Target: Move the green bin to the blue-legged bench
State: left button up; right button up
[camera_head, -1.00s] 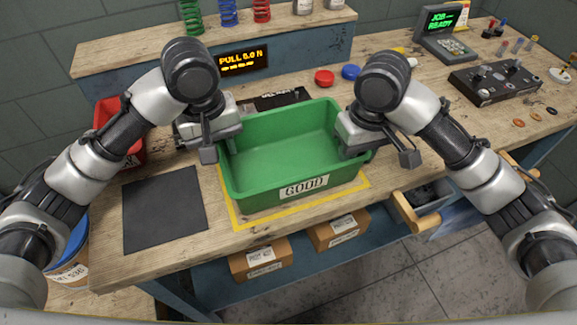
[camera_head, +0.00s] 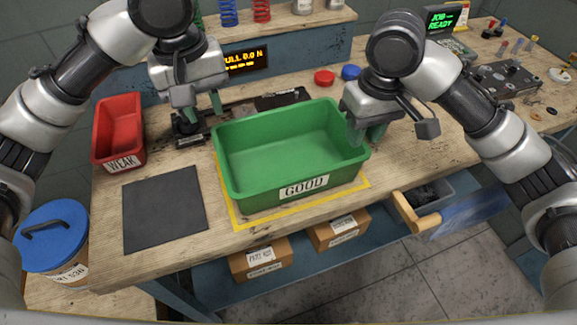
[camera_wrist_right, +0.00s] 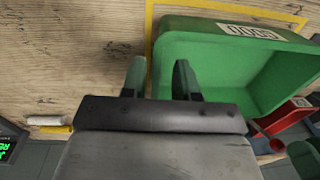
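The green bin (camera_head: 290,160), labelled GOOD, sits upright and empty inside a yellow outline (camera_head: 240,217) on the wooden bench (camera_head: 150,262). This bench has a blue frame and leg. My left gripper (camera_head: 204,112) is open and empty, above and left of the bin's back left corner, apart from it. My right gripper (camera_head: 364,134) is at the bin's right rim. In the right wrist view its fingers (camera_wrist_right: 160,80) stand apart, one outside the bin (camera_wrist_right: 225,65) and one overlapping its side wall. I cannot tell whether they touch it.
A red bin (camera_head: 120,135) labelled WEAK and a dark mat (camera_head: 165,210) are on the left. A blue-lidded tub (camera_head: 50,238) stands lower left. A drawer (camera_head: 425,200) is open at the front right. Red and blue caps (camera_head: 324,78) lie behind the green bin.

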notch_tip(320, 180, up, 6)
jog(key=shift+d, duration=0.2)
jog(key=shift+f, duration=0.1)
dwell(0.5)
